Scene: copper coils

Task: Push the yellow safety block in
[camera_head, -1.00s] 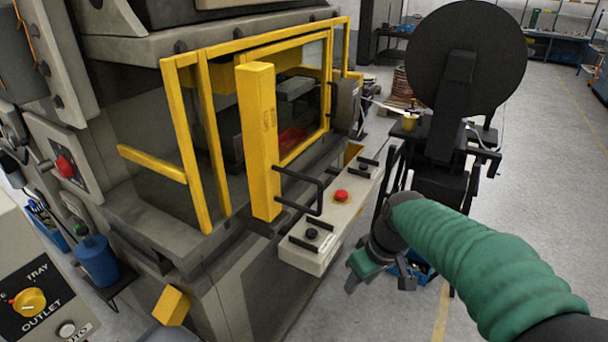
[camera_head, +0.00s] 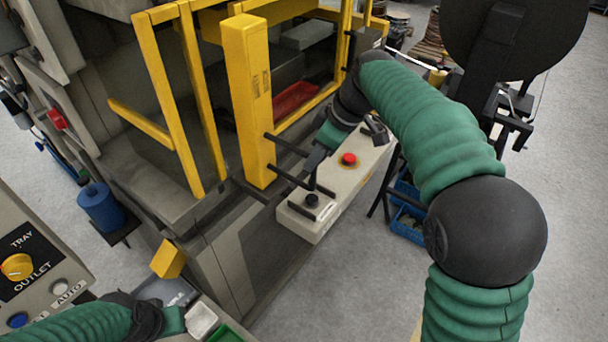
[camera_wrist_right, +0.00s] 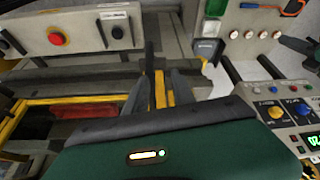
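The yellow safety block (camera_head: 248,100) is a tall upright bar with a small label, standing at the front of the yellow-framed machine opening. A black handle (camera_head: 290,178) sticks out from its side. My right gripper (camera_head: 313,162) reaches down to the handle's outer end, and the arm hides part of it. In the right wrist view its two grey fingers (camera_wrist_right: 160,92) are spread apart, with a dark bar and a yellow strip showing between them. Whether they touch the handle is unclear. My left gripper (camera_head: 172,320) is low at the left; its fingers cannot be made out.
A control box with a red button (camera_head: 348,160) lies close under my right gripper. A smaller yellow block (camera_head: 168,260) is on the machine's lower corner. A panel (camera_head: 35,250) stands at the left, and blue crates (camera_head: 407,223) lie on the floor at the right.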

